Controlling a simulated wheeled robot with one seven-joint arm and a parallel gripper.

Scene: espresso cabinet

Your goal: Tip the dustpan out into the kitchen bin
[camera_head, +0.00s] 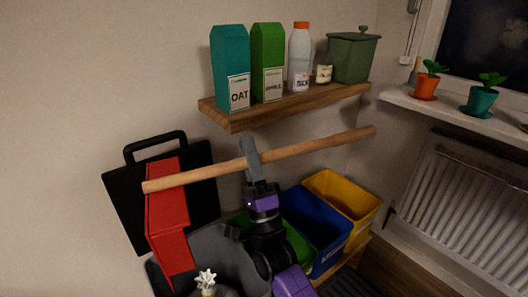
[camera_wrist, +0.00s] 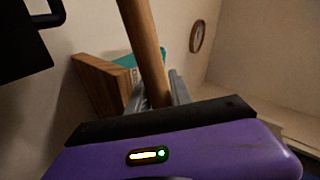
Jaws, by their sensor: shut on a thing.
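My gripper (camera_head: 250,155) is shut on a long wooden handle (camera_head: 315,145), raised in front of the wall below the shelf. The handle slants up to the right. In the wrist view the handle (camera_wrist: 143,40) runs up from between the grey fingers (camera_wrist: 158,95). A red angular piece (camera_head: 167,215) shows at the handle's left end; it may be the dustpan, but I cannot tell whether it is joined to the handle. Its contents cannot be seen. A green bin (camera_head: 298,245), a blue bin (camera_head: 312,225) and a yellow bin (camera_head: 345,190) stand behind my arm; the green one is mostly hidden.
A wooden shelf (camera_head: 245,118) above the handle bears cartons, a bottle, a small jar and a green lidded canister (camera_head: 352,57). A black panel with a loop handle (camera_head: 118,205) is behind the red piece. A radiator (camera_head: 460,195) and a sill with potted plants are right.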

